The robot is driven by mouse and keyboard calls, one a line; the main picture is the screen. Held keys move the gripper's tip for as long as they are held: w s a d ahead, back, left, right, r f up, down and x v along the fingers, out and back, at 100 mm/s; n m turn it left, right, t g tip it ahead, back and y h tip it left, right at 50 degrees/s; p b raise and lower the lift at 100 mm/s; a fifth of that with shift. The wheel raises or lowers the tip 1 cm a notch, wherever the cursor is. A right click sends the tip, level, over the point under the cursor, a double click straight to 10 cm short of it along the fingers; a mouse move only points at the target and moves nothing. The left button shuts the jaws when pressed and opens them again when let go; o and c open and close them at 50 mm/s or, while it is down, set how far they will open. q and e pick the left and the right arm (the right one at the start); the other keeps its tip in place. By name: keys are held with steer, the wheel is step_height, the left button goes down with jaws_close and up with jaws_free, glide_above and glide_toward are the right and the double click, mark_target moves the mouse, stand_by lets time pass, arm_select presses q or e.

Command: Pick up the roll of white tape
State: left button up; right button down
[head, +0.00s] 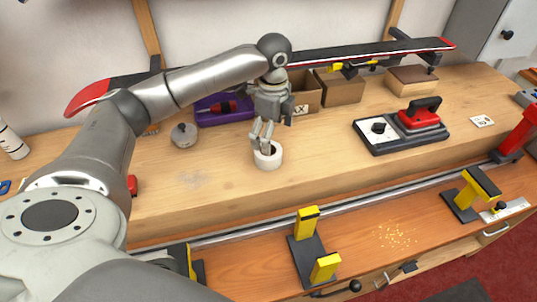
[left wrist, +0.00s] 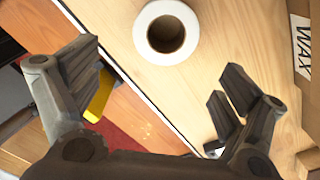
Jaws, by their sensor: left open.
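The roll of white tape (head: 270,162) lies flat on the wooden bench top, with its round hole facing up. It also shows at the top of the left wrist view (left wrist: 165,59), standing clear of both fingers. My left gripper (head: 262,137) is open and points down at the roll; its fingertips overlap the roll's far-left rim in the head view. In the left wrist view the two fingers (left wrist: 158,68) are wide apart with nothing between them. I cannot tell the exact height of the fingertips above the roll. My right gripper is not in view.
Behind are a purple tray (head: 212,119), cardboard boxes (head: 340,90) and a long ski (head: 345,52) on supports. A grey round thing (head: 184,135) stands left, a red-handled iron (head: 418,120) right. Yellow-topped clamps (head: 308,218) line the front rail. The bench right of the roll is clear.

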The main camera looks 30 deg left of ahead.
mark_target(272, 142)
arm_select(q)
step_height(272, 142, down, 3)
steer(key=shift+s+f, duration=0.1)
steer(key=f, duration=0.1)
steer(key=f+p, duration=0.1)
steer(key=f, duration=0.1)
steer(key=a+f+p, duration=0.1)
steer(key=shift+w+f, duration=0.25)
steer(key=shift+f, duration=0.45)
steer(key=shift+c, duration=0.4)
steer(key=c, duration=0.9)
